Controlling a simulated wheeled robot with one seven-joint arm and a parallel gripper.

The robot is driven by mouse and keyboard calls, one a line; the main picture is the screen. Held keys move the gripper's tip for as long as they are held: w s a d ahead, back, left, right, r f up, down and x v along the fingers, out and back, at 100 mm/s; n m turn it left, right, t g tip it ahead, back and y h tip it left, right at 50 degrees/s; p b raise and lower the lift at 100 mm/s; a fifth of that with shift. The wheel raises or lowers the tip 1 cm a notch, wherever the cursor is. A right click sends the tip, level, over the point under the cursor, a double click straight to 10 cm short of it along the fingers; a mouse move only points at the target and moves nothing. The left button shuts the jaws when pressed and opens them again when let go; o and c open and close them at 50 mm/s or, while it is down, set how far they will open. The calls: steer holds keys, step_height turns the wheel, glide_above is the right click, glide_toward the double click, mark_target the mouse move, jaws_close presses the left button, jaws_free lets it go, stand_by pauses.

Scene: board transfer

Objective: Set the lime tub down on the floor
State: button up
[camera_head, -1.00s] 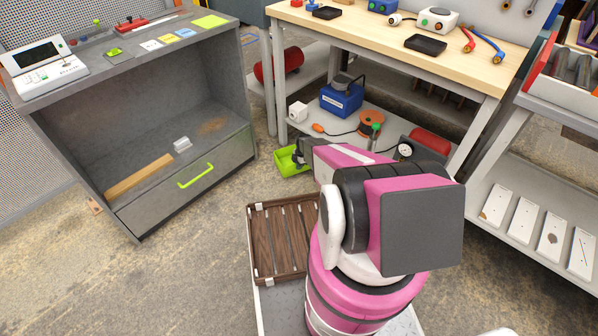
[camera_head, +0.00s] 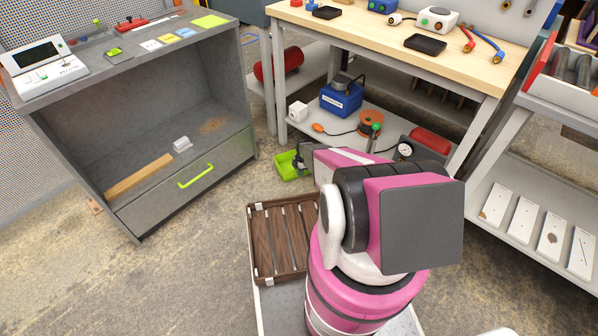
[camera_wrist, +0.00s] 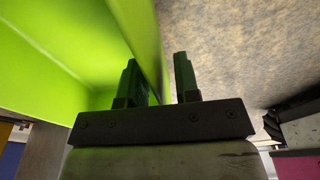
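The lime tub (camera_head: 290,166) is low by the floor, in front of the workbench's lower shelf and right of the grey cabinet. I cannot tell whether its bottom touches the floor. It fills the left side of the wrist view (camera_wrist: 50,55). My gripper (camera_wrist: 157,80) has one finger inside the tub and one outside, with the tub's wall between them. In the head view my arm hides most of the gripper and the tub's right side.
A brown slatted tray (camera_head: 283,240) sits on my base. The grey cabinet (camera_head: 185,180) stands left and the workbench (camera_head: 470,75) behind, with a blue box (camera_head: 341,98) on its lower shelf. Bare floor (camera_head: 190,270) lies in front of the cabinet.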

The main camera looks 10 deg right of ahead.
steer(key=shift+r, duration=0.1)
steer(key=r, duration=0.3)
steer(key=d+r, duration=0.1)
steer(key=r, duration=0.7)
steer(key=shift+w+d+r, duration=0.15)
steer(key=shift+d+r, duration=0.05)
steer(key=shift+d, duration=0.15)
steer(key=s+a+r+m, duration=0.2)
steer(key=s+r+m, duration=0.5)
steer(key=s+r, duration=0.3)
steer(key=s+a+r+m+h, duration=0.1)
steer(key=s+r+m, duration=0.6)
steer(key=r, duration=0.9)
steer(key=s+a+r+m, duration=0.3)
steer(key=s+r+m, duration=0.3)
steer(key=s+r, duration=0.7)
steer(key=shift+m+h, duration=0.4)
